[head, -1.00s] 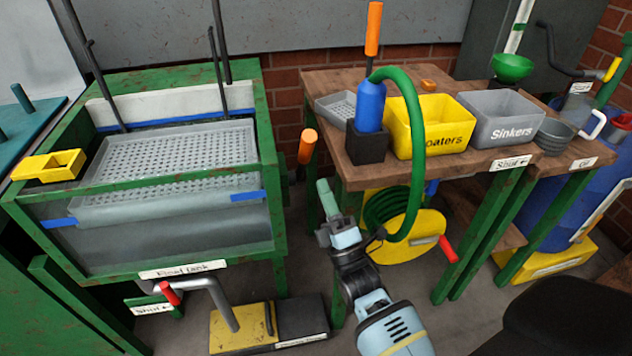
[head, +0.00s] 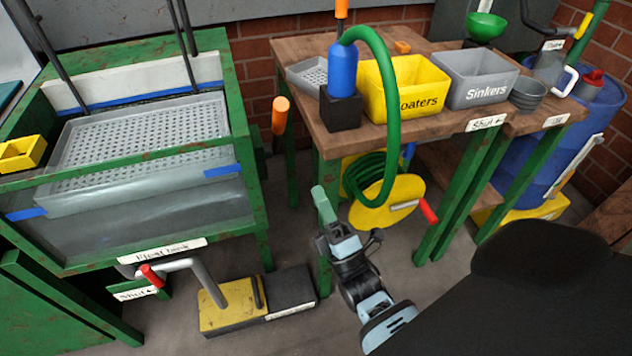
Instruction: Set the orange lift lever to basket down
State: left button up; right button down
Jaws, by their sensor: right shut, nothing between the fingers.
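The orange lift lever (head: 280,115) stands nearly upright at the right side of the float tank (head: 259,190), its orange grip at the top. The grey perforated basket (head: 215,125) sits in the tank, near the rim, with its lower part showing through the front pane. My right gripper (head: 321,197) is shut and empty. In the picture it is below and to the right of the lever, apart from it, in front of the workbench (head: 400,131). My left gripper is not in view.
On the workbench stand a blue bottle (head: 342,70) with a green hose, a yellow floaters bin (head: 380,98) and a grey sinkers bin (head: 470,92). A yellow hose reel (head: 375,215) hangs below. A yellow-black pedal base (head: 226,312) lies on the floor.

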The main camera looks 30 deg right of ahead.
aim_at(286, 110)
pick_arm(q)
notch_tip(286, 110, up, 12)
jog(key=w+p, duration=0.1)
jog(key=p, duration=1.2)
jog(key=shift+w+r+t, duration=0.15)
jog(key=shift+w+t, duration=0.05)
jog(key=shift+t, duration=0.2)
pick_arm(e)
jog(key=s+a+r+m+g+h, duration=0.1)
jog(key=s+r+g, duration=0.2)
jog(key=r, duration=0.4)
jog(key=shift+s+a+r+g, duration=0.15)
jog(key=shift+s+r+g, duration=0.2)
jog(key=shift+s, duration=0.35)
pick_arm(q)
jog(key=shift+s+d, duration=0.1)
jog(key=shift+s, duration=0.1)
pick_arm(e)
jog(key=shift+w, duration=0.1)
pick_arm(q)
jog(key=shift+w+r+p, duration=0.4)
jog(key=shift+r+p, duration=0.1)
jog(key=shift+p, duration=0.15)
pick_arm(e)
jog(key=x, duration=1.3)
jog(key=shift+w+r, duration=0.25)
jog(key=shift+w, duration=0.1)
jog(key=shift+w, duration=0.1)
